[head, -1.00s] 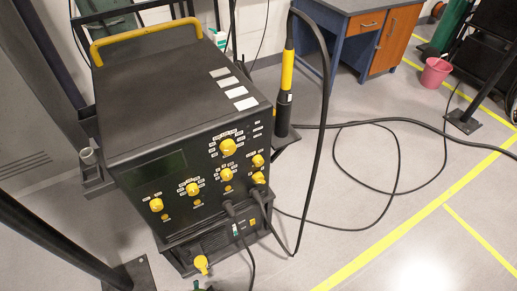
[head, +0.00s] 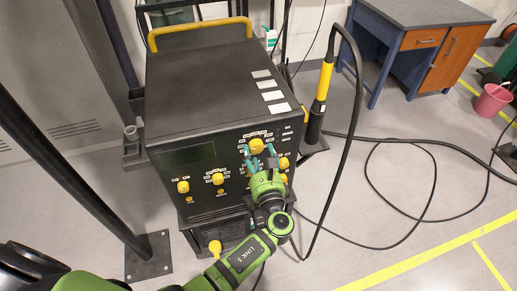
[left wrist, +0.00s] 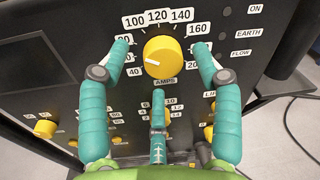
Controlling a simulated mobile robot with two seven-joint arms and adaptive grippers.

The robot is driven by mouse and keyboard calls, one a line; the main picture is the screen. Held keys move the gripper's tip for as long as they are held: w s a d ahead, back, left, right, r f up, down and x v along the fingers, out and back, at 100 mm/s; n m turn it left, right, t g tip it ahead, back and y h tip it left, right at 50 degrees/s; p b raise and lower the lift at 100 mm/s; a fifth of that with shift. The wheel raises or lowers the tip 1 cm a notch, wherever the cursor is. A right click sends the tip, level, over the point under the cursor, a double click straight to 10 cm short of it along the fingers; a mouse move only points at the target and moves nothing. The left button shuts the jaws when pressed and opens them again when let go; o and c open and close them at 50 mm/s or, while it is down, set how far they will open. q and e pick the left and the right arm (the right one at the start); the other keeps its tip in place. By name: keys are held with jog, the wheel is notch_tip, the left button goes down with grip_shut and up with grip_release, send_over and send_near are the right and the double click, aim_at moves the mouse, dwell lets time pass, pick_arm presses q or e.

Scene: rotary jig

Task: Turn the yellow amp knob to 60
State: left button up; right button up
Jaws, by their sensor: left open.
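The yellow amp knob (head: 257,145) is the large upper knob on the black welding machine's front panel. In the left wrist view the amp knob (left wrist: 166,56) sits above the word AMPS, ringed by numbers. My left gripper (head: 262,157) is in front of the panel just below the knob. In the left wrist view its teal fingers (left wrist: 163,65) are spread open, either side of the knob and below it, apart from it. The left finger partly hides the 80 label. My right gripper is out of view.
Smaller yellow knobs (head: 183,187) sit lower on the panel. A yellow-handled torch (head: 323,85) stands at the machine's right side, with black cable (head: 435,150) looping over the floor. A blue desk (head: 395,45) and pink bucket (head: 491,101) stand farther right.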

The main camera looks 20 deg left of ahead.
pick_arm(q)
jog(key=shift+x, duration=0.8)
jog(key=shift+w, duration=0.1)
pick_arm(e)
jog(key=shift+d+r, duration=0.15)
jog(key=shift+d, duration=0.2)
pick_arm(q)
jog(key=c, duration=1.1)
jog(key=shift+c, duration=0.2)
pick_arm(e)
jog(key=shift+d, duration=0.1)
